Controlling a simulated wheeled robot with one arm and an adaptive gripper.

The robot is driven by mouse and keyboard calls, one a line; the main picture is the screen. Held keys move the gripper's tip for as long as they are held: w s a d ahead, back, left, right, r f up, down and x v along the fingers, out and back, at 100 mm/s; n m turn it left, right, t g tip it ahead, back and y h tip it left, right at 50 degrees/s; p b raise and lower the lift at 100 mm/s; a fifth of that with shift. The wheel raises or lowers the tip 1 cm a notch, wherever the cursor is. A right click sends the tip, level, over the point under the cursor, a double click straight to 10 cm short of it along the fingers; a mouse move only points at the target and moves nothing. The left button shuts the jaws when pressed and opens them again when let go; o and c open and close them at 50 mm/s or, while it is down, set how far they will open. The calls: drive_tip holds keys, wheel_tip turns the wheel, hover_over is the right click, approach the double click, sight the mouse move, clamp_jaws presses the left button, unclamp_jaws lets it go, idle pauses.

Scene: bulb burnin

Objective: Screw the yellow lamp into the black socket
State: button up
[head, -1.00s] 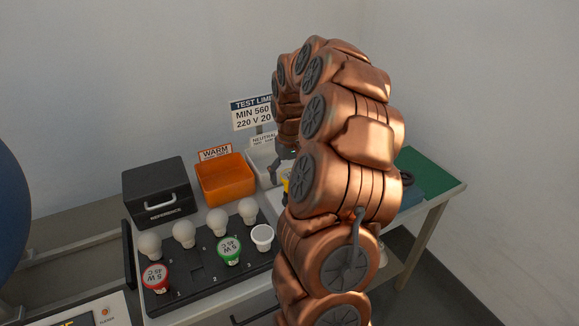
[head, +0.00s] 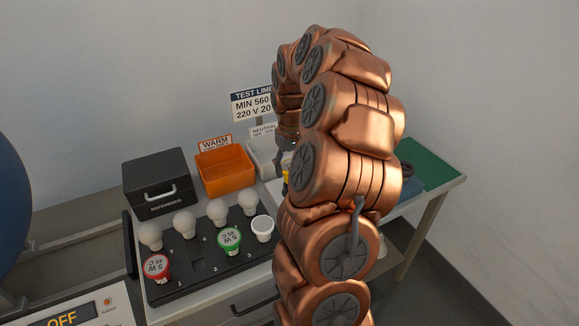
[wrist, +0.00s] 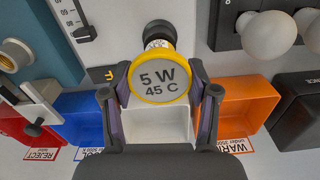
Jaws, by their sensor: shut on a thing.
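The yellow lamp (wrist: 160,76) has a yellow rim and a grey face marked "5 W 45 C". In the wrist view it is between the two fingers of my gripper (wrist: 161,88), which is shut on it. A round black piece (wrist: 157,32), which looks like the black socket, shows just behind the lamp's upper edge. The lamp hides part of it, so I cannot tell whether they touch. In the head view my copper arm hides most of the gripper, and only a sliver of yellow (head: 285,183) shows.
An orange WARM bin (wrist: 243,102), a white bin (wrist: 157,122), a blue bin (wrist: 84,117) and a red REJECT bin (wrist: 22,125) stand in a row. A black tray (head: 205,272) holds several lamps. A black REFERENCE box (head: 158,183) is at the left.

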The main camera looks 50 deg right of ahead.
drive_tip(key=shift+f+m+b, duration=0.35)
drive_tip(key=shift+m+b, duration=0.25)
drive_tip(key=shift+b, duration=0.35)
drive_tip(key=shift+m+b, duration=1.1)
drive_tip(key=shift+b, duration=0.05)
drive_tip(key=m+b, duration=0.5)
drive_tip(key=m, duration=0.2)
drive_tip(key=shift+s+m+b, duration=0.1)
drive_tip(key=shift+m+b, duration=0.2)
drive_tip(key=shift+m, duration=0.1)
drive_tip(key=m+b, duration=0.1)
drive_tip(key=m, duration=0.2)
drive_tip(key=shift+r, duration=0.15)
drive_tip(key=m+b, duration=0.1)
drive_tip(key=m, duration=0.7)
drive_tip(key=shift+m+p, duration=0.3)
drive_tip(key=shift+m, duration=0.1)
drive_tip(key=o, duration=1)
drive_tip(key=shift+r, duration=0.1)
